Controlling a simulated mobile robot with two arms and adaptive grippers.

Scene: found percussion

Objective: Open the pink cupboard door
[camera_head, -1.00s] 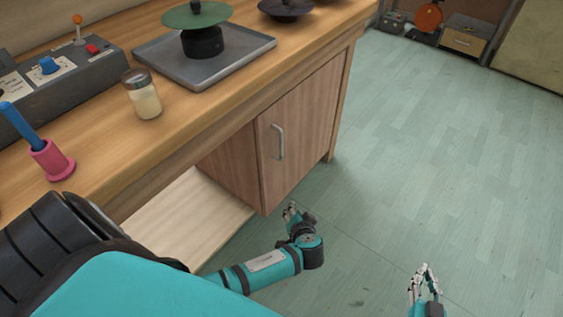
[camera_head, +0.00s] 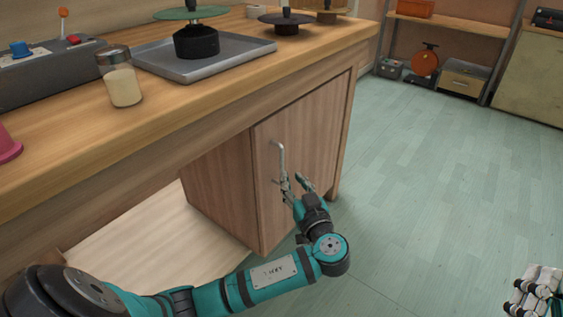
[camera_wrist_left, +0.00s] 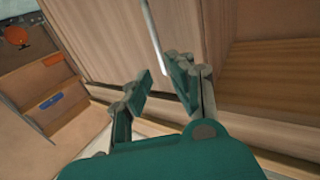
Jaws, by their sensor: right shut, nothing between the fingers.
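The cupboard door (camera_head: 310,140) under the workbench is shut and looks pinkish-brown wood. Its upright metal bar handle (camera_head: 281,160) is near the door's left edge; it also shows in the left wrist view (camera_wrist_left: 153,38). My left gripper (camera_head: 293,183) is open at the lower end of the handle. In the left wrist view the left gripper's fingers (camera_wrist_left: 158,86) are apart, with the handle's lower end near the right finger. I cannot tell whether they touch. My right gripper (camera_head: 535,285) is shut and empty at the bottom right, away from the door.
The workbench top (camera_head: 235,85) overhangs the door and holds a jar (camera_head: 122,85), a grey tray (camera_head: 165,64) and a control box (camera_head: 50,75). An open bay is left of the cupboard. The green floor (camera_head: 440,170) to the right is clear. Shelves stand at the back.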

